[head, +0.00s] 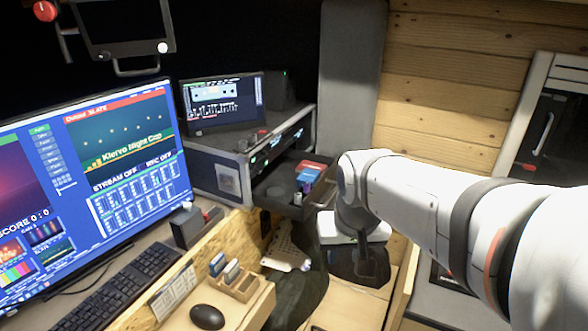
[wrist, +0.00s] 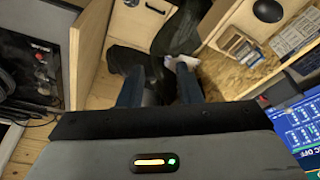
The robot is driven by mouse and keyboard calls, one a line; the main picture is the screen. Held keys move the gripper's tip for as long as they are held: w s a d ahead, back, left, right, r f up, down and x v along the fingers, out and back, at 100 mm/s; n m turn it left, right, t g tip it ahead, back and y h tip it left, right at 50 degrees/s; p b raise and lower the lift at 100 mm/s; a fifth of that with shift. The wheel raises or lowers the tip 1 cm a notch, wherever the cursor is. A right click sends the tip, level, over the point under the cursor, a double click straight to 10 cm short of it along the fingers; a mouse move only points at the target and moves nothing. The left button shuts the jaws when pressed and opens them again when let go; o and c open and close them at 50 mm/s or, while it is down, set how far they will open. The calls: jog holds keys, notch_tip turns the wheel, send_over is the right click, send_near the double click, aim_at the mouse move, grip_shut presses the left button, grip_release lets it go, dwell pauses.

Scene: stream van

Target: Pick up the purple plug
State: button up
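A small purple item (head: 306,187), which may be the purple plug, sits in the open dark drawer (head: 272,190) in the head view, beside a blue block (head: 308,174). It is too small to tell its shape. I cannot make it out in the wrist view. My gripper (wrist: 160,75) shows two dark blue fingers set apart, with no held thing visible between them. In the head view, my arm's end hangs to the right of the drawer, and the fingers cannot be made out clearly.
A red box (head: 311,166) lies at the drawer's back. A wooden holder with cards (head: 235,283), a mouse (head: 207,317), a keyboard (head: 122,290) and a large monitor (head: 85,185) stand left. A white object (head: 287,252) lies below the drawer. A wooden wall (head: 460,80) stands behind.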

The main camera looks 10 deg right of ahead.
jog(key=w+r+p, duration=0.1)
jog(key=w+r, duration=0.2)
jog(key=w, duration=0.6)
jog(key=m+h+p, duration=0.1)
jog(key=m+p, duration=0.3)
jog(key=p, duration=0.1)
send_over(307, 184)
jog(key=s+a, duration=0.1)
jog(key=s, duration=0.1)
notch_tip(307, 184, down, 9)
jog(key=p+x, duration=0.2)
jog(key=x, duration=0.5)
jog(key=shift+w+d+p, duration=0.1)
jog(key=shift+p, duration=0.25)
jog(key=shift+c, duration=0.4)
grip_shut()
